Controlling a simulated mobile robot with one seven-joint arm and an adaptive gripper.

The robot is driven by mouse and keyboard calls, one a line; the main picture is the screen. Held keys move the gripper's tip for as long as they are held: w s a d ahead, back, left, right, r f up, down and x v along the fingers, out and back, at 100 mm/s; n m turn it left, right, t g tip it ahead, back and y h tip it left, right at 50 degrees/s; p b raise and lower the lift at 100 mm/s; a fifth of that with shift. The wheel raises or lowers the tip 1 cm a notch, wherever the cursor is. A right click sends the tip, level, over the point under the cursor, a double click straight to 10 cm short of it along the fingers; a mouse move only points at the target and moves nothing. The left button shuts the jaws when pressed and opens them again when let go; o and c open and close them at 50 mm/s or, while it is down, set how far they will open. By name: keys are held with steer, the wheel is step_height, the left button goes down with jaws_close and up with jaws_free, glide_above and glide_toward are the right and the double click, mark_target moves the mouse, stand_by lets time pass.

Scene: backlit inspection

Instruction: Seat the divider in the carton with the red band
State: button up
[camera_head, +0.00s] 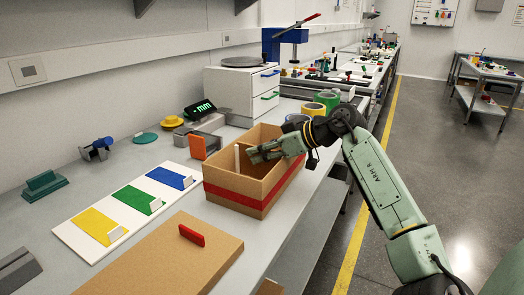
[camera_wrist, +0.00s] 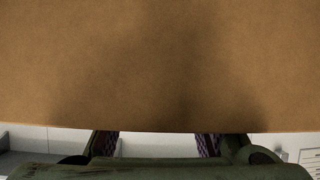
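The carton with the red band (camera_head: 236,202) stands open on the bench. My gripper (camera_head: 252,156) reaches into the carton's top opening from the right, with its fingers toward the left. A pale upright strip (camera_head: 237,157) shows inside, just left of the fingers. In the wrist view, a plain brown cardboard face (camera_wrist: 160,60) fills most of the picture, very close. I cannot tell whether it is the divider or a carton wall. My gripper's two fingers (camera_wrist: 157,143) are wide apart there, with a clear gap between them. Their tips are hidden at the cardboard's edge.
A cardboard lid or panel with a red handle (camera_head: 191,235) lies in front of the carton. A white board with yellow, green and blue fields (camera_head: 142,200) lies to the left. An orange block (camera_head: 197,147), a scale with a green display (camera_head: 200,109) and tape rolls (camera_head: 327,98) stand nearby.

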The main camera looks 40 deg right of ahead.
steer(key=shift+r, duration=0.1)
step_height(320, 180, up, 10)
steer(key=shift+f, duration=0.1)
stand_by(0.5)
steer(key=shift+s, duration=0.1)
stand_by(0.5)
